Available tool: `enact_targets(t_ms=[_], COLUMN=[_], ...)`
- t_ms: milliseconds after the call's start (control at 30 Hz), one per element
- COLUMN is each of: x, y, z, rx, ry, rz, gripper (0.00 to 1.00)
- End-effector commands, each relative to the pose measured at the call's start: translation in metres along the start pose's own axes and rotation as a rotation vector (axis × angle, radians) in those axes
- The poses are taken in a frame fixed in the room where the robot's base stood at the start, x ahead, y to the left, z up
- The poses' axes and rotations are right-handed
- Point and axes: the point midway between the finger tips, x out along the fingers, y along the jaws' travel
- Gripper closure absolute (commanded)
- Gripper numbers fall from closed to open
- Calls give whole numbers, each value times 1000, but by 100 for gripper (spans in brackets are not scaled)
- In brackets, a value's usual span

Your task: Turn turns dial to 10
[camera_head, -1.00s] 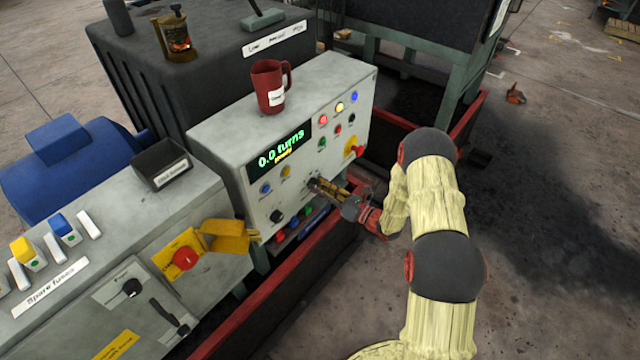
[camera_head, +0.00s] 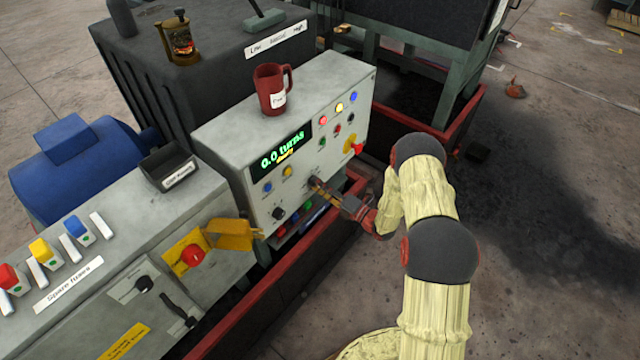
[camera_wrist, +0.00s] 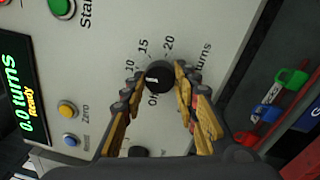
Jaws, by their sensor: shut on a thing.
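The turns dial (camera_wrist: 160,76) is a black round knob with a white pointer mark, on the light grey control panel (camera_wrist: 95,55). In the wrist view the numbers 10, 15 and 20 are printed around it, beside the word "Turns". The white mark points towards the left of the picture, near the 10 side; its exact setting is hard to read. My gripper (camera_wrist: 156,80) is shut on the dial, one finger on each side. In the head view my gripper (camera_head: 322,188) reaches the panel's lower right and covers the dial. The green display (camera_head: 281,149) reads "0.0 turns" and "Ready".
A red mug (camera_head: 270,90) stands on top of the panel box. A yellow and red switch (camera_head: 354,146) is right of the dial. Below the panel are a red-rimmed trough (camera_head: 285,285) and small coloured items. Blue and yellow buttons (camera_wrist: 67,109) sit under the display.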

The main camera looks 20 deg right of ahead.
Motion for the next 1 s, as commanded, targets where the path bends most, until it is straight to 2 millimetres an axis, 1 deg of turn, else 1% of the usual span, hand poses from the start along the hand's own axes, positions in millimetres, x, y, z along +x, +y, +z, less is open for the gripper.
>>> enact_targets(t_ms=[300,767,800,1000], x=[0,0,0,0], y=[0,-1,-1,-1], z=[1,1,1,1], rx=[90,101,101,101], ry=[-8,-9,-9,-8], rz=[-2,-3,-3,-2], gripper=[95,95,68,57])
